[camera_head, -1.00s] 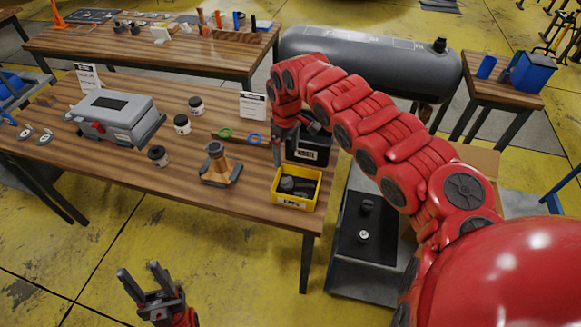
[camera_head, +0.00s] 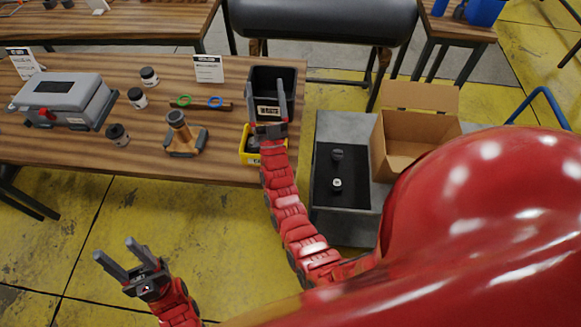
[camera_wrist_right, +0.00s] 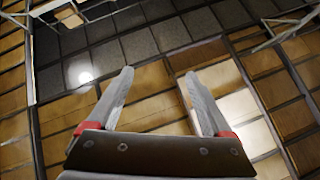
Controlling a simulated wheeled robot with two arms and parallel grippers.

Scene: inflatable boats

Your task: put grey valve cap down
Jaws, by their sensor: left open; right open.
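In the head view a small dark-grey cap (camera_head: 337,155) stands on a black mat (camera_head: 328,193) right of the table. A second small cap with a pale top (camera_head: 337,184) stands nearer on the same mat. I cannot tell for certain which is the grey valve cap. A yellow bin (camera_head: 244,157) at the table's front edge holds dark items, partly hidden by my right gripper. My right gripper (camera_head: 267,97) is open, fingers pointing up, over the bin and in front of a black bin (camera_head: 289,77). Its wrist view shows empty fingers (camera_wrist_right: 158,92). My left gripper (camera_head: 114,250) is open and empty above the floor.
On the table stand a grey case (camera_head: 62,97), several dark jars (camera_head: 138,98), an orange-brown stand (camera_head: 183,138), and green (camera_head: 184,101) and blue (camera_head: 216,102) rings. An open cardboard box (camera_head: 408,140) stands right of the mat.

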